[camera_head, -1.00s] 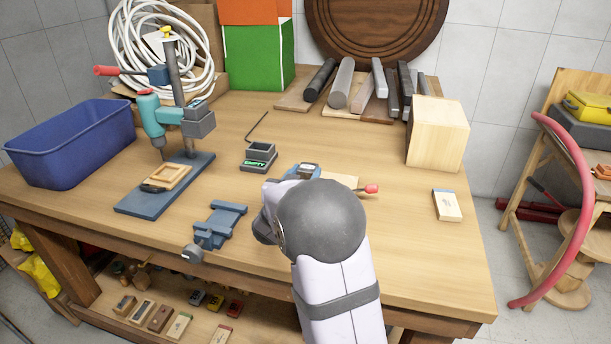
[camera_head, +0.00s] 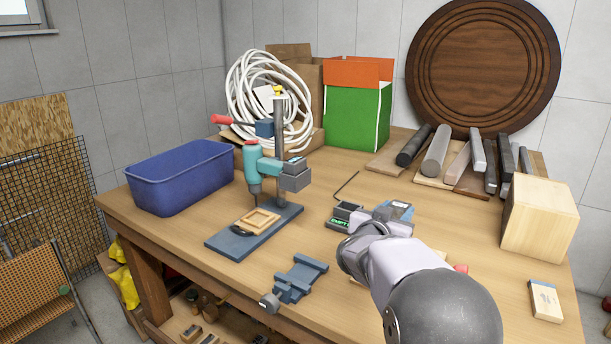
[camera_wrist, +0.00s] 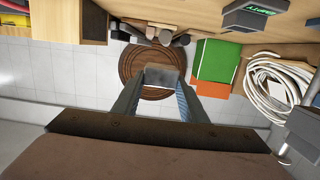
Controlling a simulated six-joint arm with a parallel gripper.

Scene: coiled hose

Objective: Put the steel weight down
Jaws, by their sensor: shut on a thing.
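My gripper (camera_wrist: 158,98) is shut on the steel weight (camera_wrist: 160,76), a plain grey block between its two fingertips in the wrist view. In the head view my gripper (camera_head: 398,212) is over the middle of the workbench, right beside the small dark device with a green EMPTY display (camera_head: 341,223). My own arm covers much of that area. I cannot pick out the weight in the head view. In the wrist view the scene is upside down, and the display device (camera_wrist: 255,12) shows at the upper right.
A blue vise (camera_head: 300,277) and a drill press (camera_head: 255,232) stand left on the workbench (camera_head: 180,225). A blue bin (camera_head: 182,182), coiled white hose (camera_head: 245,100) and green box (camera_head: 357,115) are behind. Bars (camera_head: 436,152) and a wooden block (camera_head: 540,220) are right.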

